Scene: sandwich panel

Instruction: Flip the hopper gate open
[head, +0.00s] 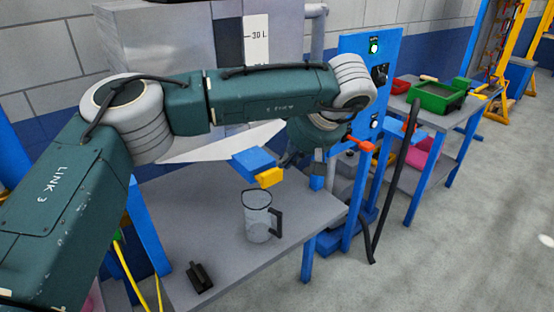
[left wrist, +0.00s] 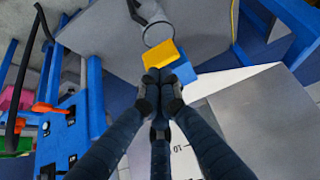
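The hopper is a large grey metal bin (head: 155,45) with a litre scale; its pale sloping underside (head: 210,145) shows below my arm. At its outlet is a blue block (head: 254,160) with a yellow tab (head: 269,177), which I take for the gate. The tab also shows in the left wrist view (left wrist: 160,53), beside the blue part (left wrist: 184,70). My left gripper (left wrist: 157,76) has its fingers drawn together, tips right at the tab's edge; I cannot tell whether they touch it. In the head view the gripper (head: 287,160) is partly hidden behind my wrist. My right gripper is out of view.
A clear jug (head: 257,215) with a dark handle stands on the grey table (head: 300,205) below the outlet. A small black object (head: 200,277) lies near the front edge. A blue control panel (head: 368,75) and orange-red handle (head: 361,144) stand close to my wrist.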

